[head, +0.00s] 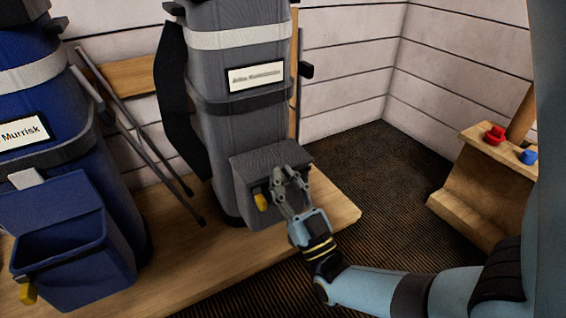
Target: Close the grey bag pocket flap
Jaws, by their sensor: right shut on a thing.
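The grey golf bag (240,130) stands upright on a wooden platform, with a white name label on its front. Its pocket (240,192) juts out low on the front. The grey pocket flap (268,158) lies over the top of the pocket. A yellow tab (261,202) shows on the pocket front, left of my gripper. My right gripper (286,178) is at the flap's front edge, shut on the flap; its fingers hide the exact spot held. I cannot tell whether the flap is fully down. My left gripper is not in view.
A blue golf bag (60,150) stands at the left with its blue pocket (60,240) open. Grey poles (140,140) lean between the bags. A wooden stand (480,180) with a red and a blue item is at right. Dark carpet (370,180) lies clear between.

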